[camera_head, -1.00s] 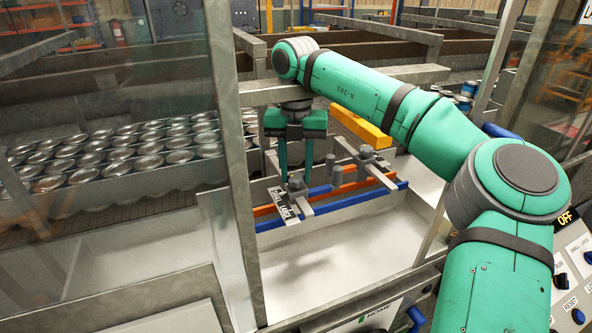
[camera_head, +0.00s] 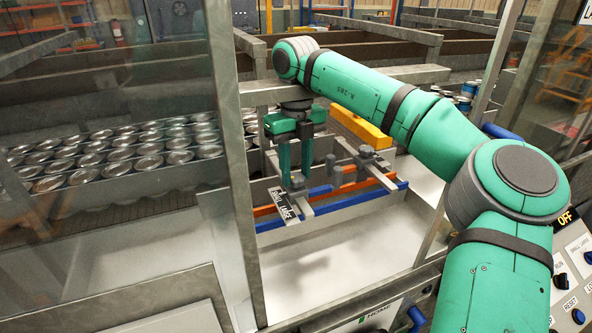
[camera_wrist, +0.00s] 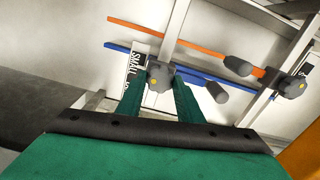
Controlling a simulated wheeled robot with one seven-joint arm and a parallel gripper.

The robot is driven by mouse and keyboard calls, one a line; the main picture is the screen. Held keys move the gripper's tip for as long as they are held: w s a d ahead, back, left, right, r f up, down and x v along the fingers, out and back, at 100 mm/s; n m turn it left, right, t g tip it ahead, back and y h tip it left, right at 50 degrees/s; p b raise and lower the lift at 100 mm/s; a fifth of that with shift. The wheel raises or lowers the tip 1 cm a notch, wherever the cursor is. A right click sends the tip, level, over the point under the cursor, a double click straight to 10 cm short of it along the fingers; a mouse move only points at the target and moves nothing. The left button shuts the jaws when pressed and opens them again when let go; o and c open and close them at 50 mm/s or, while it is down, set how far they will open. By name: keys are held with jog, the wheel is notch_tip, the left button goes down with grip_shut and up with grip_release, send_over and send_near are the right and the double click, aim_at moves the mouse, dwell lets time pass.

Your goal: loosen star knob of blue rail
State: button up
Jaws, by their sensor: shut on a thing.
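The blue rail (camera_head: 330,204) runs beside the orange rail (camera_head: 266,210) under the crossbars; the blue rail also shows in the wrist view (camera_wrist: 203,76). My gripper (camera_head: 296,181) points down at the left end of the rails. Its two green fingers (camera_wrist: 160,85) are shut on the grey star knob (camera_wrist: 158,75), one finger on each side. The knob has a yellow dot on top and sits at the crossbar next to the SMALL/LARGE label plate (camera_wrist: 136,72). In the head view the fingers partly hide the knob.
A second star knob (camera_wrist: 292,86) stands at the right bracket, with grey cylindrical rollers (camera_wrist: 238,66) near it. A yellow bar (camera_head: 361,128) lies behind the rails. Rows of cans (camera_head: 150,162) stand left behind the clear panel and metal post (camera_head: 233,170).

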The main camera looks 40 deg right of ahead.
aim_at(296, 176)
jog(key=n, duration=0.5)
jog(key=shift+f, duration=0.1)
jog(key=shift+s+n, duration=0.1)
jog(key=shift+n, duration=0.9)
jog(key=shift+f, duration=0.1)
jog(key=o, duration=1.1)
jog(key=shift+c, duration=0.2)
jog(key=shift+r, duration=0.2)
notch_tip(296, 176, up, 11)
jog(key=shift+f, duration=0.2)
